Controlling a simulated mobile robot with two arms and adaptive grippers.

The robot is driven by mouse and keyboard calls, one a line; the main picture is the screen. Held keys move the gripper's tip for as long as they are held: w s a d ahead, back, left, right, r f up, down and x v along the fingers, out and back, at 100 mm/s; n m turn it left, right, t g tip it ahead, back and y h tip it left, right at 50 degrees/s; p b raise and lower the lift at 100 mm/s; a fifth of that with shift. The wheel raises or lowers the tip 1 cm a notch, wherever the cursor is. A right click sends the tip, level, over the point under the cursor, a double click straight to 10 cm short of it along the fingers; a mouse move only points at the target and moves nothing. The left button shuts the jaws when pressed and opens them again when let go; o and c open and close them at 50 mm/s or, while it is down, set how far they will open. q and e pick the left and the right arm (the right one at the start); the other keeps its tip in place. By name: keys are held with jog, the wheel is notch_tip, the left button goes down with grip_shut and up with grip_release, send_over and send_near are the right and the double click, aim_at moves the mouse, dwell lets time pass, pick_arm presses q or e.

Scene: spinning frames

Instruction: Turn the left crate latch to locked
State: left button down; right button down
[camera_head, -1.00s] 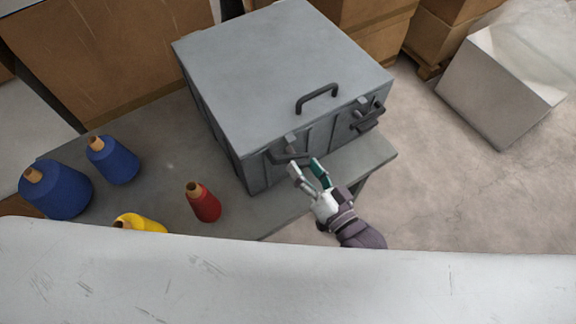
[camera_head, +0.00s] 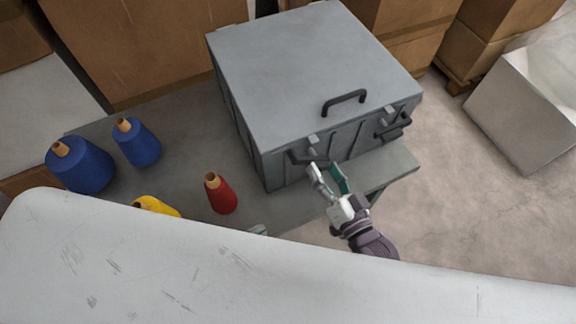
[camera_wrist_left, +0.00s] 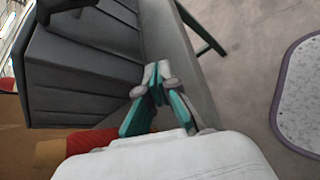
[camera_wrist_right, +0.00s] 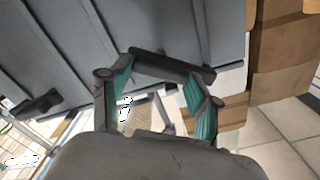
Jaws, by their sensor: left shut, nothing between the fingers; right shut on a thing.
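The grey crate (camera_head: 310,60) stands on a grey table with its lid closed. My right gripper (camera_head: 325,168) is at this latch. In the right wrist view, the right gripper (camera_wrist_right: 162,82) has its fingers on either side of the dark latch bar (camera_wrist_right: 172,66). My left gripper (camera_head: 258,229) shows only as a small tip above the white edge. In the left wrist view, the left gripper (camera_wrist_left: 156,84) is shut and empty, beside the crate (camera_wrist_left: 75,75).
The right latch (camera_head: 392,124) and a lid handle (camera_head: 343,101) are on the crate. Blue cones (camera_head: 80,168), a red cone (camera_head: 221,195) and a yellow cone (camera_head: 157,207) stand on the table (camera_head: 185,180) to the left. Cardboard boxes (camera_head: 150,45) are behind.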

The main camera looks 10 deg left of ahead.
aim_at(311, 160)
pick_arm(q)
jog(key=w+a+r+n+g+h, duration=0.2)
jog(key=w+a+r+n+h, duration=0.15)
jog(key=w+r, duration=0.45)
jog(key=w+d, duration=0.5)
jog(key=d, duration=0.3)
jog(key=shift+w+d+r, duration=0.2)
jog(key=shift+w+d, duration=0.05)
jog(key=shift+n, duration=0.25)
